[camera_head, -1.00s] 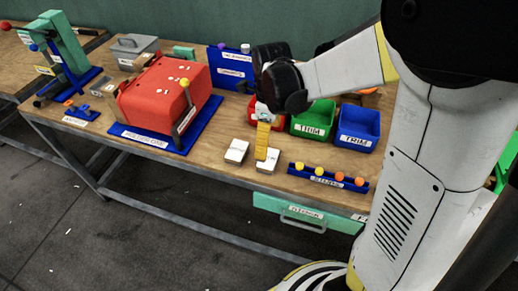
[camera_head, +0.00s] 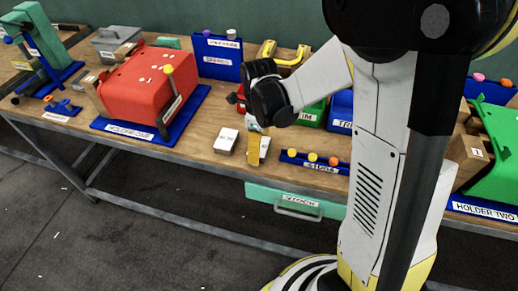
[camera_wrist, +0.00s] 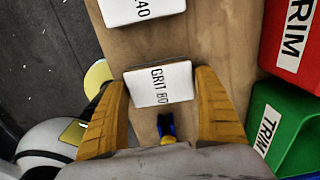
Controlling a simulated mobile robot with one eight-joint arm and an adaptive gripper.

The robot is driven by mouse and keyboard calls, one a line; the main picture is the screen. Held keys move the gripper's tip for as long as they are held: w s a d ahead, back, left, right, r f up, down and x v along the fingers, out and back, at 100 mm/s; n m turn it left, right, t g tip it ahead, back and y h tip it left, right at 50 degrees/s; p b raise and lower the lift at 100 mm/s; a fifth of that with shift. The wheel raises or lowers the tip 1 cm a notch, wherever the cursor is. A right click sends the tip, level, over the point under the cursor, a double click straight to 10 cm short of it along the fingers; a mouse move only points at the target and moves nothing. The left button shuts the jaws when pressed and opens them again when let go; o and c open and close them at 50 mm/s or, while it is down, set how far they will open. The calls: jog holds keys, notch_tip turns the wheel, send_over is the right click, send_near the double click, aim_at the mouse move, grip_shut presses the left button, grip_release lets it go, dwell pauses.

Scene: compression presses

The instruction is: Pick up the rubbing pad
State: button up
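Two white block-shaped pads lie on the wooden table in front of the trim bins. In the wrist view the nearer pad (camera_wrist: 157,88) reads "GRIT" and a number that looks like 80 or 60. The other pad (camera_wrist: 138,8) ends in "40" and is cut off by the top edge. In the head view the left pad (camera_head: 226,140) is clear, and the right pad (camera_head: 265,147) is partly hidden behind my gripper (camera_head: 252,150). In the wrist view my gripper (camera_wrist: 162,78) has its yellow fingers apart, one either side of the nearer pad. Contact cannot be told.
A blue rack (camera_head: 310,163) with yellow and orange knobs stands just right of the pads. Red (camera_wrist: 300,30) and green (camera_wrist: 278,130) trim bins stand close by. A red press (camera_head: 150,85) on a blue base is to the left. Bare tabletop lies between press and pads.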

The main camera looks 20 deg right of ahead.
aim_at(262, 145)
jog(key=c, duration=0.6)
jog(key=shift+r+p, duration=0.3)
jog(key=shift+r, duration=0.25)
jog(key=r+p, duration=0.1)
jog(key=r, duration=0.1)
jog(key=r+p, duration=0.1)
jog(key=r, duration=0.1)
jog(key=shift+d, duration=0.4)
jog(key=d+r+p, duration=0.1)
jog(key=d+r, duration=0.1)
jog(key=d, duration=0.1)
jog(key=d+r+p, duration=0.1)
jog(key=d+r, duration=0.1)
jog(key=d, duration=0.2)
jog(key=s+d+r+p, duration=0.1)
jog(key=d+r, duration=0.1)
jog(key=d, duration=0.2)
jog(key=shift+p, duration=0.3)
jog(key=shift+o, duration=0.6)
jog(key=shift+a, duration=0.1)
